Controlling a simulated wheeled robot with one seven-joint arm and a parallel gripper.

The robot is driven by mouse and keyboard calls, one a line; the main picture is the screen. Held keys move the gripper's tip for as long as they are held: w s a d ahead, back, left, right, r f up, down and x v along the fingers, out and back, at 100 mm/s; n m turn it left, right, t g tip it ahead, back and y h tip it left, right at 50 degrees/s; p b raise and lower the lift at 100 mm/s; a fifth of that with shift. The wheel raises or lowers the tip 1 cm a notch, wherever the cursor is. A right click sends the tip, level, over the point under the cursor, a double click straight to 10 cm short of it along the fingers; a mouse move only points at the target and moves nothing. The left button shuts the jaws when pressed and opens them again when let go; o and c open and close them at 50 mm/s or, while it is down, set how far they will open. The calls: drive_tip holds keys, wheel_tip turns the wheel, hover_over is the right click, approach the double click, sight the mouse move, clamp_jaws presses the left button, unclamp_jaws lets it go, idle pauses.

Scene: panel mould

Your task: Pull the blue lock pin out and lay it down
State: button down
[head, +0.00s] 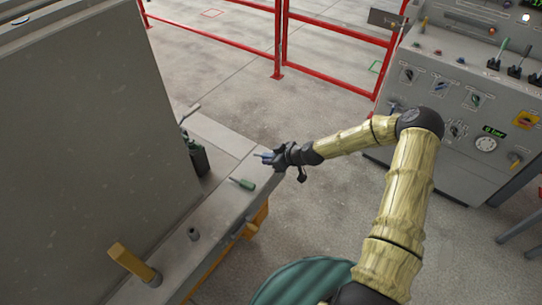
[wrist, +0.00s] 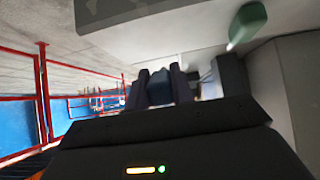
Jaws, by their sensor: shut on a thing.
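My gripper (head: 272,156) is at the end of the arm, over the far right end of the grey ledge (head: 219,205). It is shut on the blue lock pin (head: 263,155), whose small blue end sticks out to the left of the jaws. In the wrist view, the blue pin (wrist: 159,86) sits between my two dark fingers (wrist: 159,94). The rest of the pin is hidden by the jaws. I cannot tell whether the pin touches the ledge or is clear of it.
A green-handled tool (head: 243,184) lies on the ledge close by. A tall grey panel (head: 80,150) rises at left. A control console (head: 465,110) and red railing (head: 330,25) stand beyond.

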drive_tip(key=shift+f+b, duration=0.3)
drive_tip(key=shift+f, duration=0.65)
drive_tip(key=c, duration=1.1)
unclamp_jaws()
drive_tip(key=shift+d+r, duration=0.1)
drive_tip(key=shift+r, duration=0.05)
drive_tip(key=b+v, duration=0.2)
drive_tip(key=v, duration=1.5)
drive_tip(key=shift+s+r+b, duration=0.1)
drive_tip(key=shift+s+b, duration=0.05)
drive_tip(key=shift+b, duration=0.25)
